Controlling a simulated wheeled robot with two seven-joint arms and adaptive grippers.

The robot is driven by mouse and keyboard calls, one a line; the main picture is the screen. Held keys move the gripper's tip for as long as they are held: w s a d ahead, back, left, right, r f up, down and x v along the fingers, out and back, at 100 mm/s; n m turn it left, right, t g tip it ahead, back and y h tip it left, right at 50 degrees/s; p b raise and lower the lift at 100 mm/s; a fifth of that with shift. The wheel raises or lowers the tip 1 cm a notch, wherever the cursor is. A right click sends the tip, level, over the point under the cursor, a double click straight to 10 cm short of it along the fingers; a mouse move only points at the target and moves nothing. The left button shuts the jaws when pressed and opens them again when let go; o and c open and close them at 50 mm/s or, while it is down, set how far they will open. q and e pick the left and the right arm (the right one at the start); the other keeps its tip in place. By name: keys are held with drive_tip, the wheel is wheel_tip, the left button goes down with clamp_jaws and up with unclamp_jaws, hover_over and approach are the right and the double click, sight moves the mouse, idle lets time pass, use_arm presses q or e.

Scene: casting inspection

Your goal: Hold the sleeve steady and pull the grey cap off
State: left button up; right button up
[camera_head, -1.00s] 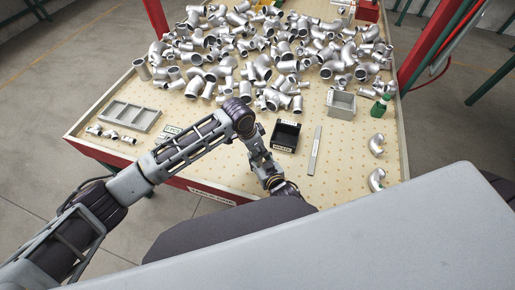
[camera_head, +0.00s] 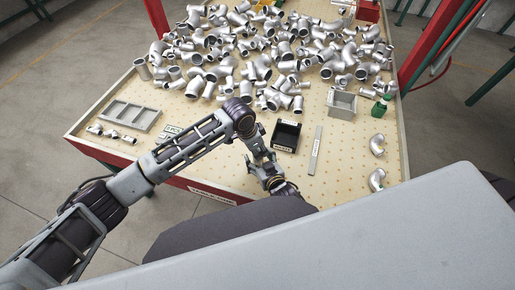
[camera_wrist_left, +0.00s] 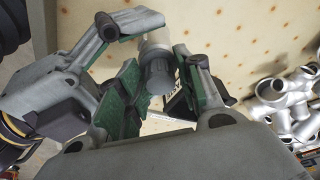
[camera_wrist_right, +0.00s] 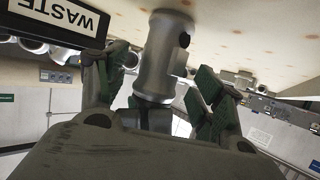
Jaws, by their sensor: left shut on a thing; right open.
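In the left wrist view my left gripper (camera_wrist_left: 160,48) is closed around a small cylindrical part, with its fingertips at the pale sleeve (camera_wrist_left: 156,40). A grey ribbed end, seemingly the grey cap (camera_wrist_left: 161,78), points toward the palm. In the right wrist view the silver sleeve (camera_wrist_right: 160,50), with a dark side hole, stands between the fingers of my right gripper (camera_wrist_right: 158,88). The right fingers are spread, with a gap beside the part. In the head view my left gripper (camera_head: 275,184) is low at the table's front edge; the part and my right gripper are hidden there.
A black waste bin (camera_head: 286,137) stands just beyond the left gripper; its label shows large in the right wrist view (camera_wrist_right: 70,14). A grey strip (camera_head: 315,152), a grey box (camera_head: 341,103) and a divided tray (camera_head: 130,116) lie around it. Many silver fittings (camera_head: 265,68) crowd the back.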

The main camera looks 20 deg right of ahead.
use_arm(q)
drive_tip(key=shift+s+f, duration=0.15)
drive_tip(key=shift+f, duration=0.1)
use_arm(e)
drive_tip(key=shift+s+d+r, duration=0.1)
drive_tip(key=shift+s+r, duration=0.15)
drive_tip(key=shift+s, duration=0.45)
drive_tip(key=shift+w, duration=0.25)
drive_tip(key=shift+w+f, duration=0.25)
drive_tip(key=shift+w, duration=0.2)
drive_tip(key=shift+w, duration=0.15)
drive_tip(key=c, duration=1.4)
drive_tip(key=shift+a+f, duration=0.1)
drive_tip(key=shift+a, duration=0.15)
